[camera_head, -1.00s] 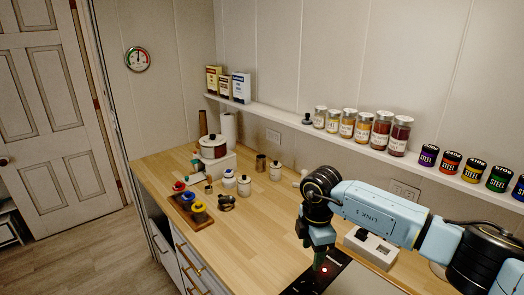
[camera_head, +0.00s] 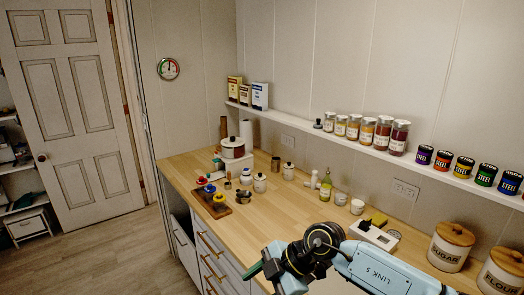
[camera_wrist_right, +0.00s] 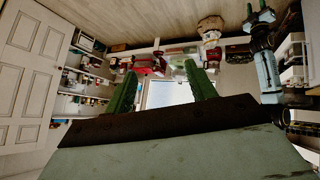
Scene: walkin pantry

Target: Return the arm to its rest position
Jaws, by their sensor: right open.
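My right arm, light blue and black, reaches in from the lower right of the head view, over the front of the counter. Its wrist is bent, and a dull green hand part (camera_head: 272,261) shows at its left; the fingertips are not clear there. In the right wrist view the two green fingers of my right gripper (camera_wrist_right: 162,88) stand wide apart with nothing between them. A light blue arm with a green end, seemingly my left gripper (camera_wrist_right: 262,14), shows at the right of that view, too small to read its jaws. The head view does not show my left arm.
The wooden counter (camera_head: 250,215) holds a pot (camera_head: 233,148), small jars, a bottle (camera_head: 326,186) and a sugar canister (camera_head: 450,246). A wall shelf (camera_head: 300,131) carries spice jars and tins. Open floor (camera_head: 120,255) lies left of the counter, before a white door (camera_head: 75,100).

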